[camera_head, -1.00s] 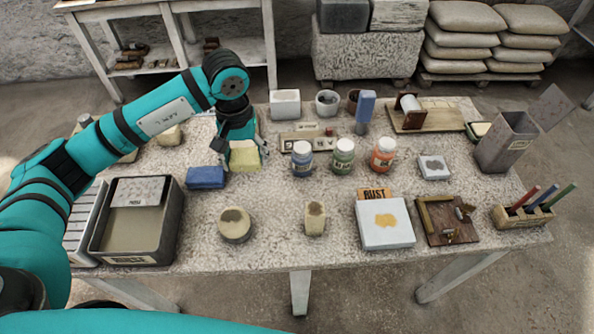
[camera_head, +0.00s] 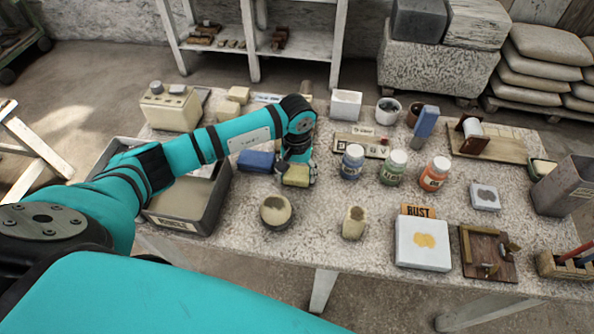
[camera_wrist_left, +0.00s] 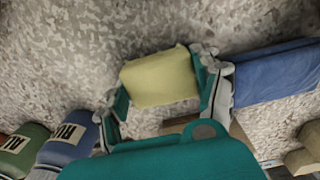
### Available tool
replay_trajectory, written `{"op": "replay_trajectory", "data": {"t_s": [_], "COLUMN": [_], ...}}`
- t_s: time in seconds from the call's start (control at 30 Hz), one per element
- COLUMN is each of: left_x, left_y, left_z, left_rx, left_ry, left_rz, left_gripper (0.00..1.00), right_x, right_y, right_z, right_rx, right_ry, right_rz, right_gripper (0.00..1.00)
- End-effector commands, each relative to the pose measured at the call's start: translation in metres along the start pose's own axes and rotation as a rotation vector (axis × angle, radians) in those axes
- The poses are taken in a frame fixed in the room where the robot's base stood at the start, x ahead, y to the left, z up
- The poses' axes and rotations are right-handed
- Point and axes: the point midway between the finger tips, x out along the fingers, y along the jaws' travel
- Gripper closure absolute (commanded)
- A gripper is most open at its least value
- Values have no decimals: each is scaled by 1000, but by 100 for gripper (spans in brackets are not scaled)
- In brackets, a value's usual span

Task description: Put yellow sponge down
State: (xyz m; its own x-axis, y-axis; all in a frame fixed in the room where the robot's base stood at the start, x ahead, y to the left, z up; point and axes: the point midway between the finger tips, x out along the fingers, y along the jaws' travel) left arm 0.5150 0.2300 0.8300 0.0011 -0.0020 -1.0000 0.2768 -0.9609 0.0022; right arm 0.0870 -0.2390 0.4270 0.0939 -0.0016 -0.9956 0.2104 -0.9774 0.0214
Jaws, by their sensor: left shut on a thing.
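The yellow sponge (camera_head: 296,175) is a pale yellow block between the fingers of my left gripper (camera_head: 298,179), close to the table top in the head view. In the left wrist view the yellow sponge (camera_wrist_left: 160,78) sits between the teal, grey-tipped fingers of the left gripper (camera_wrist_left: 160,85), with the speckled table behind it. I cannot tell whether its underside touches the table. My right gripper is not in view.
A blue sponge-like block (camera_head: 256,161) lies just left of the gripper; it also shows in the wrist view (camera_wrist_left: 275,72). A blue jar (camera_head: 352,162), green jar (camera_head: 393,167) and orange jar (camera_head: 434,174) stand to the right. Speckled table (camera_head: 320,205) is bare between.

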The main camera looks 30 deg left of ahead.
Motion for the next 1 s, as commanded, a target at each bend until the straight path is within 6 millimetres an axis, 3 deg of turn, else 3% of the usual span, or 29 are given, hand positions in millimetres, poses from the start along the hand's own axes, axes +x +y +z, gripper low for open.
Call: {"op": "replay_trajectory", "data": {"t_s": [0.27, 0.3, 0.47, 0.77, 0.87, 1.0], "left_x": [4, 3, 2, 1, -4, -24], "left_y": [0, 0, 0, 0, 0, 0], "left_z": [0, 0, 0, 0, 0, -2], "left_rx": [0, 0, 0, 0, 0, 2], "left_ry": [1, 1, 0, 0, 1, 6], "left_rz": [-1, -1, -1, -1, 0, -1], "left_gripper": [60, 32, 11, 10, 10, 10], "right_x": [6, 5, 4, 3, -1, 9], "right_y": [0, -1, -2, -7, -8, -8], "right_z": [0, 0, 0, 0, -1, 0], "right_rx": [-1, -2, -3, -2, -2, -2], "right_ry": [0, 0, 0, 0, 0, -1], "right_rz": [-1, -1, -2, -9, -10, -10], "right_gripper": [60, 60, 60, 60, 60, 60]}}
